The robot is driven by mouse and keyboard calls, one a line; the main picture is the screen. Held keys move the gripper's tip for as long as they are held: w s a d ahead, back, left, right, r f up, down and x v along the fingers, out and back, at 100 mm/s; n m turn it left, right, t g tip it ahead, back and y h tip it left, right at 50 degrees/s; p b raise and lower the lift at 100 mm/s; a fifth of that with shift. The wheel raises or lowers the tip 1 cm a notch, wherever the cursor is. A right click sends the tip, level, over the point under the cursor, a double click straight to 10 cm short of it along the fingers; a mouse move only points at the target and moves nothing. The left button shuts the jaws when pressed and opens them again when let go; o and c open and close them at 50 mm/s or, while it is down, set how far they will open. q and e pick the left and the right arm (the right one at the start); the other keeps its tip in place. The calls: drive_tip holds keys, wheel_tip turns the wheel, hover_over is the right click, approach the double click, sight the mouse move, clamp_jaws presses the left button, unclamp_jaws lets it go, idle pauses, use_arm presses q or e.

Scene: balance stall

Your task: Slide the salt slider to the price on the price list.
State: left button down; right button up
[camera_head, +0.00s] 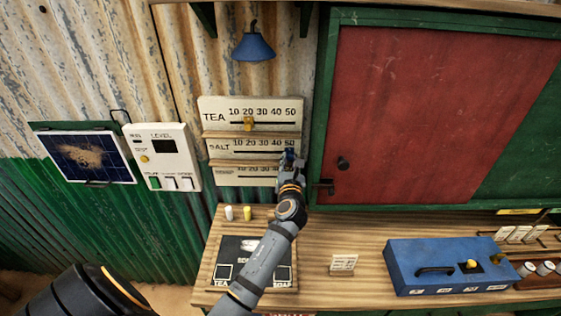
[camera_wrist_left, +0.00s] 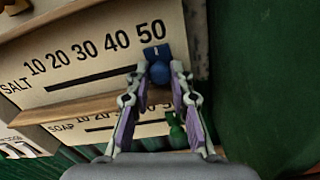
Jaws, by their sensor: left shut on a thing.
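The price board (camera_head: 220,104) on the wall has rows for tea, salt and soap, each with a slot under numbers 10 to 50. The salt slider is a blue knob (camera_wrist_left: 159,72) at the right end of its slot, by 50. My left gripper (camera_head: 289,158) is shut on this knob; its fingers flank it in the left wrist view (camera_wrist_left: 157,85). In the head view the gripper hides most of it. A small white card (camera_head: 344,264) with print too small to read stands on the counter. My right gripper is out of view.
The yellow tea slider (camera_head: 248,124) is near 20. A green slider (camera_wrist_left: 177,132) on the soap row is just below my left gripper. A red door panel (camera_head: 430,110) is to the right. A blue box (camera_head: 430,262) stands on the counter (camera_head: 335,230).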

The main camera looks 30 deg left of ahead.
use_arm(q)
drive_tip(key=shift+r, duration=0.1)
drive_tip(key=c, duration=1.7)
unclamp_jaws()
drive_tip(key=o, duration=0.5)
drive_tip(key=shift+w+d, duration=0.15)
drive_tip(key=shift+d, duration=0.15)
drive_tip(key=shift+o, duration=0.2)
drive_tip(key=shift+s, duration=0.2)
drive_tip(key=v, duration=0.7)
